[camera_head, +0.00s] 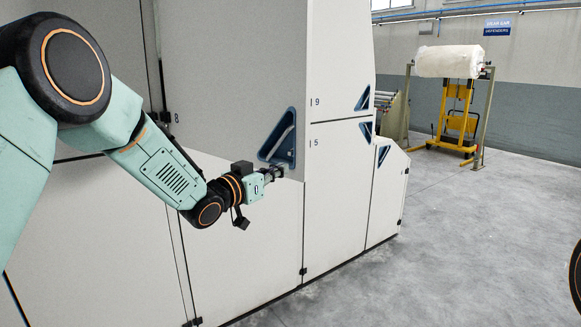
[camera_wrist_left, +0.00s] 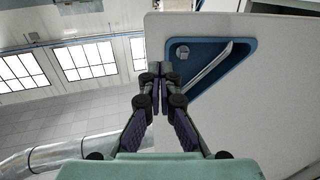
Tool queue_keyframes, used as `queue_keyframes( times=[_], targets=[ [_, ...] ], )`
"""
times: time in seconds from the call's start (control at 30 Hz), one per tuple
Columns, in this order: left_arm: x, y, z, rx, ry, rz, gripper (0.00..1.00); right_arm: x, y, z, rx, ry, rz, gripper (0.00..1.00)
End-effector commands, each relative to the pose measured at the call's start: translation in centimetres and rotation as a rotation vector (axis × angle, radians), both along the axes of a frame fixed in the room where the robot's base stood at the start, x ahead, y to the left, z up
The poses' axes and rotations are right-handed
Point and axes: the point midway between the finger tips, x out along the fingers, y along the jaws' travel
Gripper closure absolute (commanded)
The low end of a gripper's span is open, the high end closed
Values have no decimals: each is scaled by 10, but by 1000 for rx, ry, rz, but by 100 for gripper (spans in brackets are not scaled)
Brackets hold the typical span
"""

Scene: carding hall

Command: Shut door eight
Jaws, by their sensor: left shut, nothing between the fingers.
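Door eight (camera_head: 230,60) is the tall grey upper panel beside the number 8 in the head view. Its blue triangular handle recess (camera_head: 290,128), with a pale slanted bar, is near its lower right corner. My left gripper (camera_head: 279,173) is shut and empty, just below the recess. In the left wrist view the shut fingertips (camera_wrist_left: 160,70) overlap the left end of the blue recess (camera_wrist_left: 226,50), near the panel's edge; contact cannot be told. My right gripper is out of view.
Lower panels (camera_head: 245,240) and doors nine (camera_head: 340,60) and five (camera_head: 338,190) adjoin door eight. A yellow lift stand (camera_head: 455,120) holding a white roll (camera_head: 448,61) is at the back right.

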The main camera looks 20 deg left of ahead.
Motion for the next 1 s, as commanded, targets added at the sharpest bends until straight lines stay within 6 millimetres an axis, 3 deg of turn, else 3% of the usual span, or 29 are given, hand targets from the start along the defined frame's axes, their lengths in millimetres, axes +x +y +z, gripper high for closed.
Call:
queue_keyframes(
  times=[0.33,1.0],
  targets=[
    [38,-17,0,2,-1,-2,100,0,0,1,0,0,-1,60],
    [43,-20,0,1,0,-2,100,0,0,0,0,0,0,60]
  ],
)
